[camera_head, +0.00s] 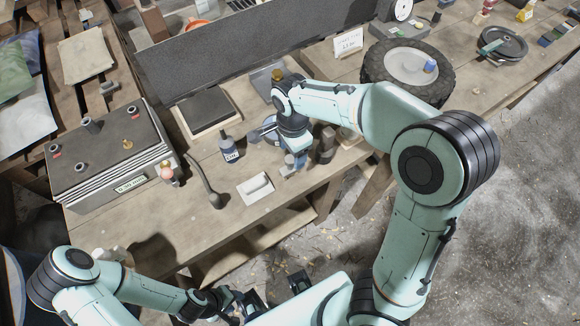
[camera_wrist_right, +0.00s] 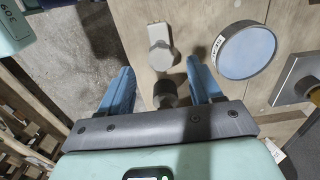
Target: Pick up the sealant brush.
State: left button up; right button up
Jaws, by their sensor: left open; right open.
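I cannot tell for sure which thing is the sealant brush. A dark long-handled tool (camera_head: 212,190) with a thick end, brush-like, lies on the workbench left of my right gripper. My right gripper (camera_wrist_right: 161,88) is open and points down over the bench; the arm partly hides it in the head view. A dark grey cylinder (camera_wrist_right: 165,92) shows between its blue fingers, with a pale grey piece (camera_wrist_right: 160,47) just beyond. I see no contact with either. My left gripper (camera_head: 235,304) is open and empty, low in front of the bench.
A round blue-topped tin (camera_wrist_right: 247,52) is beside my right gripper. A large battery-like box (camera_head: 110,160) stands left, a tyre (camera_head: 438,88) right. The bench's front edge is close.

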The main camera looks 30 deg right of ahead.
aim_at(290, 159)
jog(key=shift+w+f, duration=0.15)
jog(key=shift+f, duration=0.65)
jog(key=f+b, duration=0.1)
jog(key=f, duration=0.4)
jog(key=shift+a+f, duration=0.1)
jog(key=shift+a, duration=0.1)
jog(key=c, duration=1.1)
